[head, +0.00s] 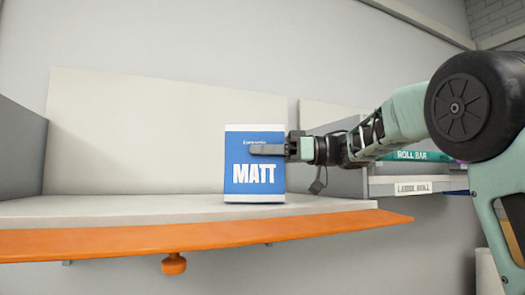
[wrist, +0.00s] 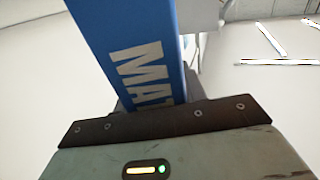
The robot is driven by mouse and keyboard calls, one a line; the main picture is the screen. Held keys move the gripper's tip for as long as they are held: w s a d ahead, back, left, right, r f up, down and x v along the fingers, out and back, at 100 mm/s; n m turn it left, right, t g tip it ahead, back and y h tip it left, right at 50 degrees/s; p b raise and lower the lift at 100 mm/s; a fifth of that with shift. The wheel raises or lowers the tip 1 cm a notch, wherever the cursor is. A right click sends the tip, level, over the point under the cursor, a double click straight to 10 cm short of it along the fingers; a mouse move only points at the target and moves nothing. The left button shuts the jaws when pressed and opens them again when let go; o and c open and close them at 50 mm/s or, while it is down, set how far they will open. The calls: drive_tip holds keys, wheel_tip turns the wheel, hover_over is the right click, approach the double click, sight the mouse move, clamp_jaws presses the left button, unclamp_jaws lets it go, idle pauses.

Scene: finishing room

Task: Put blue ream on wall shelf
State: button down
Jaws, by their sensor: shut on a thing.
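The blue ream (head: 255,180), marked MATT, stands upright on the wall shelf (head: 130,209) or just above it, near the shelf's right part. My gripper (head: 268,150) comes in from the right and is shut on the ream, with one finger across its upper front face. In the wrist view the blue ream (wrist: 127,50) rises from between the jaws, and its lower part is hidden by my gripper (wrist: 150,112). I cannot tell whether its base bears fully on the shelf.
The shelf has an orange front edge (head: 150,243) with an orange knob (head: 174,264) below. A grey side panel (head: 20,148) closes the left end. The shelf left of the ream is bare. At right, another shelf unit carries labels ROLL BAR (head: 411,155) and a white one (head: 412,188).

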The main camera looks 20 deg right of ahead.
idle(0.3)
drive_tip(key=c, duration=0.8)
unclamp_jaws()
drive_tip(key=shift+f, duration=0.2)
drive_tip(key=shift+r, duration=0.1)
drive_tip(key=b+v, duration=0.5)
drive_tip(key=v, duration=0.7)
drive_tip(key=shift+s, duration=0.1)
